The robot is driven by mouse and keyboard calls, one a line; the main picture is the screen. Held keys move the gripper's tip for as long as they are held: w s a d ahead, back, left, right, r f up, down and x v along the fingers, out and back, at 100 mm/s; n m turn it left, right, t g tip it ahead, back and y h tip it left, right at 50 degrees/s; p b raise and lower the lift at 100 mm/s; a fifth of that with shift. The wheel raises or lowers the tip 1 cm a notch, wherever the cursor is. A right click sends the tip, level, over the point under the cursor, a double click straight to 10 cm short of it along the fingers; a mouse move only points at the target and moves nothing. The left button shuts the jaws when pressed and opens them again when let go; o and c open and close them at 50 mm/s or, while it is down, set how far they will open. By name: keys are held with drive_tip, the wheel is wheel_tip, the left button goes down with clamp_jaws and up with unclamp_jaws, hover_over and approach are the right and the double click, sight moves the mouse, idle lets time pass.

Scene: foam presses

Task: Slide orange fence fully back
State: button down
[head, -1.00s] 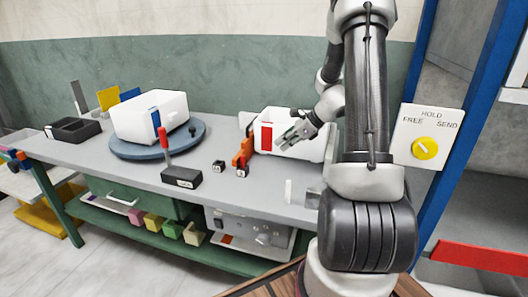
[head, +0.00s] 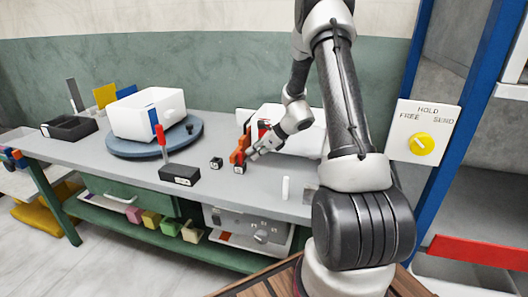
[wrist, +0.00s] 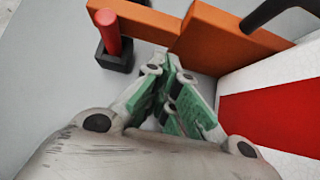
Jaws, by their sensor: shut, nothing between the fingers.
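The orange fence (head: 238,155) stands upright on the grey bench at the left end of a white foam block (head: 308,146). In the wrist view the fence (wrist: 220,42) has a tall orange plate with a lower orange bar (wrist: 135,20) running left from it. A red knob on a black base (wrist: 113,55) stands in front of that bar. My gripper (head: 252,156) is shut and empty, low beside the fence. In the wrist view its green-padded fingertips (wrist: 174,62) are just in front of the fence plate; I cannot tell whether they touch.
The foam block's red-striped face (wrist: 270,115) is close on the gripper's right. A blue turntable (head: 155,148) carries another white block.

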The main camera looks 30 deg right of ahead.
drive_tip(key=shift+w+a, duration=0.3)
drive_tip(key=shift+a, duration=0.05)
drive_tip(key=w+a, duration=1.1)
drive_tip(key=shift+w+a+r, duration=0.15)
drive_tip(key=shift+w, duration=0.05)
